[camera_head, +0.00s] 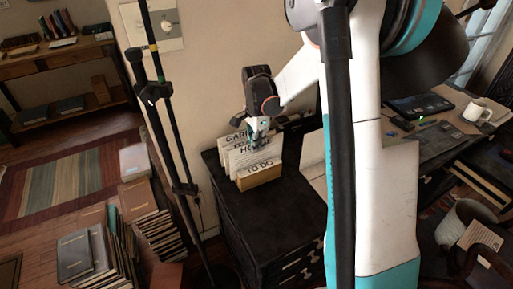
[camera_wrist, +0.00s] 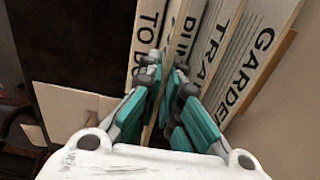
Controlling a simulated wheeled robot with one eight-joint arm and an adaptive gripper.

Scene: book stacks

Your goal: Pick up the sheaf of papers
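The papers stand upright in a wooden holder (camera_head: 260,177) on a black cabinet. Their faces carry large black words, among them "TO DO" and "GARDEN". In the wrist view the sheaf of papers (camera_wrist: 158,98) shows as a thin pale edge between my fingers, behind the "TO DO" sheet (camera_wrist: 148,35). My gripper (camera_head: 258,130) reaches down from above onto the papers. In the wrist view my gripper (camera_wrist: 166,72) has its fingertips drawn close together on either side of that sheaf. They appear shut on it, still among the other sheets. Its lower part is hidden.
The "GARDEN" sheet (camera_wrist: 252,70) stands close on the right in the wrist view. A dark stand pole (camera_head: 165,120) rises left of the cabinet (camera_head: 285,215). Stacked books (camera_head: 85,255) lie on the floor at left.

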